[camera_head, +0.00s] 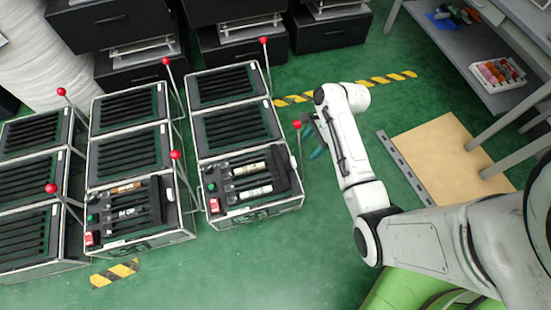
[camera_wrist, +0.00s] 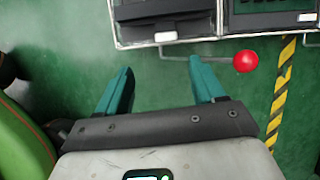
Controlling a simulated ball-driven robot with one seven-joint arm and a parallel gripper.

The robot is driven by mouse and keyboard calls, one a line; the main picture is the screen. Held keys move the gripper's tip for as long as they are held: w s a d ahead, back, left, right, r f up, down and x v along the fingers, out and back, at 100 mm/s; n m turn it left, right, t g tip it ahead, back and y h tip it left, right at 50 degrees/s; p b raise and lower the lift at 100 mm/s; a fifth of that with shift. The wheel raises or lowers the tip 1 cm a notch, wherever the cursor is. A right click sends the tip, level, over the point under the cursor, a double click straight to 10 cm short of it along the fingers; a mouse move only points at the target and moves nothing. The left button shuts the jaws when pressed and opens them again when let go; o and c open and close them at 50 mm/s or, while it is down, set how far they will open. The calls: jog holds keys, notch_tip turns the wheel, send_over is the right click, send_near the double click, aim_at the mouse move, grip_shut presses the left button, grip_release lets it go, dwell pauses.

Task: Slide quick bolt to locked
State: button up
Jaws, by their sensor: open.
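Levers with red ball knobs stand along the sides of the fixtures; I cannot tell for sure which is the quick bolt. The nearest to my arm is the lever with the red knob (camera_head: 297,125) on the right side of the right-hand fixture. In the wrist view, a red knob (camera_wrist: 245,61) on a thin rod lies just right of my right fingertip, and the rod runs left past that fingertip. My gripper (camera_wrist: 159,66) is open, its two teal fingers apart with green floor between them. It also shows in the head view (camera_head: 314,142), beside that knob, partly hidden by my arm.
The right-hand fixture (camera_head: 250,210) and two similar stacks (camera_head: 140,245) stand to the left. Black drawer units (camera_head: 240,50) are behind. A grey shelf table (camera_head: 470,60) and a tan board (camera_head: 440,150) are at right. Green floor is clear in front.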

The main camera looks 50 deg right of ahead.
aim_at(294, 161)
jog(key=shift+m, duration=0.4)
jog(key=b+x, duration=0.2)
jog(key=x, duration=0.2)
jog(key=b+x, duration=0.2)
jog(key=x, duration=0.1)
jog(key=w+b+x, duration=0.1)
jog(key=b+x, duration=0.1)
jog(key=x, duration=0.2)
jog(key=shift+w+d+f, duration=0.1)
jog(key=shift+f, duration=0.15)
grip_shut()
